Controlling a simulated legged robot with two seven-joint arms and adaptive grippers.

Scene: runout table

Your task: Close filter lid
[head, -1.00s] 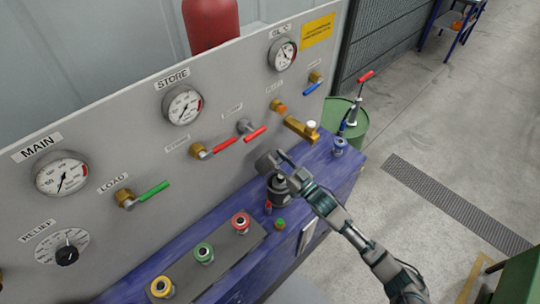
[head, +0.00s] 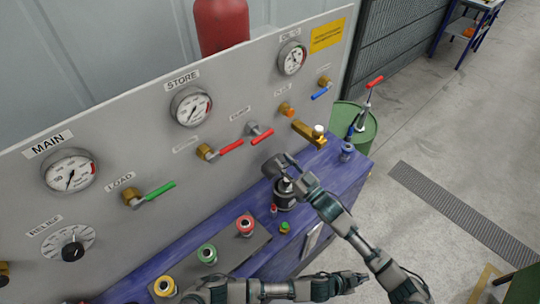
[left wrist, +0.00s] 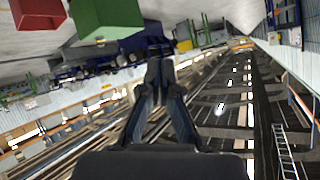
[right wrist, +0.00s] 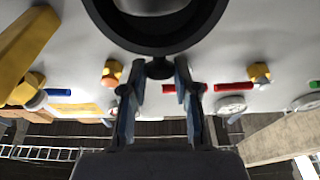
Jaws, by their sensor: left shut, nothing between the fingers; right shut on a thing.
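The filter (head: 284,197) is a dark upright cylinder on the blue bench top in the head view. A dark grey rounded part, seemingly its lid (head: 273,166), shows above it at the wrist of my right gripper (head: 291,180). In the right wrist view a large dark ring (right wrist: 158,45) fills the top, and my right gripper (right wrist: 158,72) is shut on a small knob or tab at its lower edge. How far the lid is open I cannot tell. My left gripper (head: 362,277) is shut and empty low in the head view, apart from the filter; it also shows in the left wrist view (left wrist: 160,65).
The grey panel (head: 120,230) with gauges and coloured valve levers stands close behind the filter. Red, green and yellow fittings sit in front left, the red one (head: 244,225) nearest. A brass valve (head: 308,132) juts out to the right. A green drum (head: 365,125) stands beyond the bench.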

